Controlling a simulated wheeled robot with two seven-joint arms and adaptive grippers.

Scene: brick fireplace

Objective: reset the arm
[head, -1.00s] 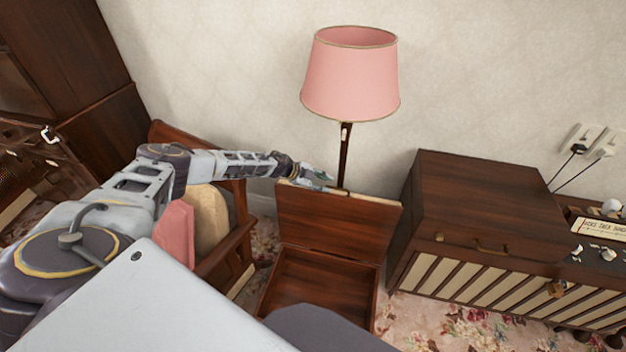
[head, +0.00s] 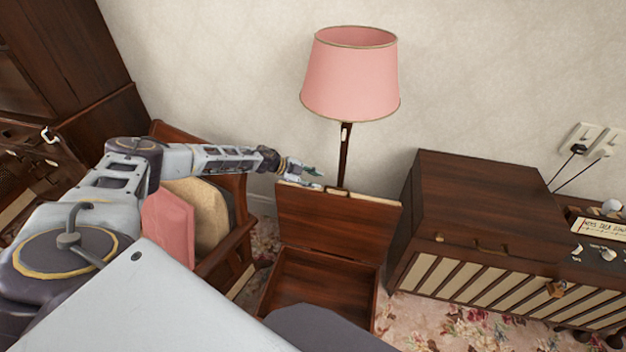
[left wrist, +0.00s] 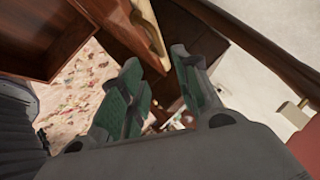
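My left arm reaches in from the left in the head view. Its gripper (head: 312,171) is just above and left of the top edge of the raised lid of a wooden box (head: 318,288). In the left wrist view the two green-padded fingers (left wrist: 152,88) stand apart with nothing between them. The lid's light edge (left wrist: 150,32) passes close beyond the fingertips there; I cannot tell whether they touch it. My right gripper is not in view.
A lamp with a pink shade (head: 350,75) stands behind the box. A wooden armchair with pink (head: 168,228) and beige cushions is at left. A brown cabinet (head: 480,200) stands at right, against the wall. Flowered carpet (head: 440,325) shows in front.

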